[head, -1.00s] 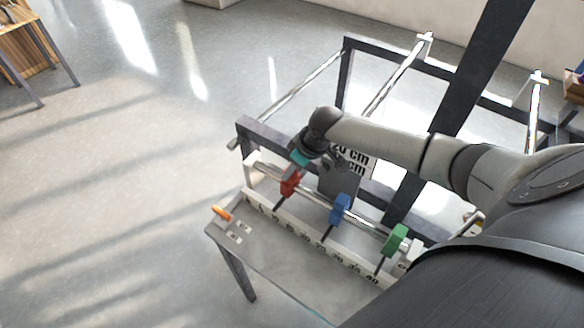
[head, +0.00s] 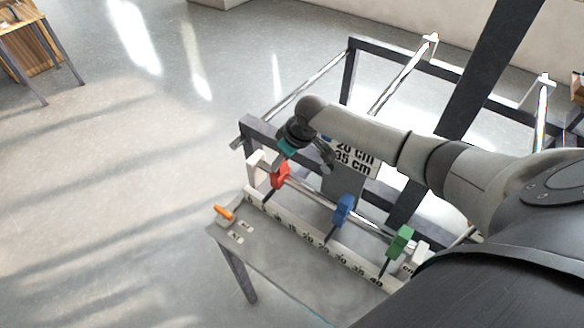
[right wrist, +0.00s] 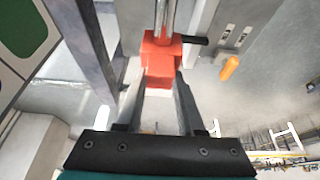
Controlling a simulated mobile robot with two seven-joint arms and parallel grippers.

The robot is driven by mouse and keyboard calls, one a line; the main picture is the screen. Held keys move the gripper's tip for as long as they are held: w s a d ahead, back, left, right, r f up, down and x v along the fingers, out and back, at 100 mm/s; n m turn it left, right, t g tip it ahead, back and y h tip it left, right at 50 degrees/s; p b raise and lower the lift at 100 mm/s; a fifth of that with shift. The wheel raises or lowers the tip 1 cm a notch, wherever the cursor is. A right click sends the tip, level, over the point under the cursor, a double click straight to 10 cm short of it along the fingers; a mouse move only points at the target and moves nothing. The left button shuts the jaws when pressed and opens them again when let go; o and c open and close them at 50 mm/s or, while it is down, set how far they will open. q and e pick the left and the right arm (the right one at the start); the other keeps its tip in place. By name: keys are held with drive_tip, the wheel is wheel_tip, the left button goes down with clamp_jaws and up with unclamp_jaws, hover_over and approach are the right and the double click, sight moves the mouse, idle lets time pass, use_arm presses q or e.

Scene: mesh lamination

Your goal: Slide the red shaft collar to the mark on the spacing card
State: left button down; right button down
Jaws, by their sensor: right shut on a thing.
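The red shaft collar (head: 280,176) sits on a metal rod near its left end, with a dark pointer reaching down towards the numbered scale (head: 310,236). My right gripper (head: 283,164) is at the collar from above, shut on it. In the right wrist view, the fingers (right wrist: 161,84) lie on either side of the red collar (right wrist: 161,52), and the rod runs through it. The spacing card (head: 354,160) stands behind the rod. I can read 20 cm and 35 cm on it; my arm covers its upper part. My left gripper is not in view.
A blue collar (head: 343,209) and a green collar (head: 399,241) sit farther right on the same rod. A white end block (head: 257,166) holds the rod at the left. An orange lever (head: 225,212) is at the table's left corner. Floor left of the table is free.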

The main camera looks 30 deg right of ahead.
drive_tip(key=shift+w+a, duration=0.1)
drive_tip(key=shift+w, duration=0.2)
drive_tip(key=shift+s, duration=0.1)
drive_tip(key=c, duration=0.5)
unclamp_jaws()
drive_tip(key=p+v, duration=0.1)
drive_tip(key=v, duration=1.4)
drive_tip(key=shift+r, duration=0.15)
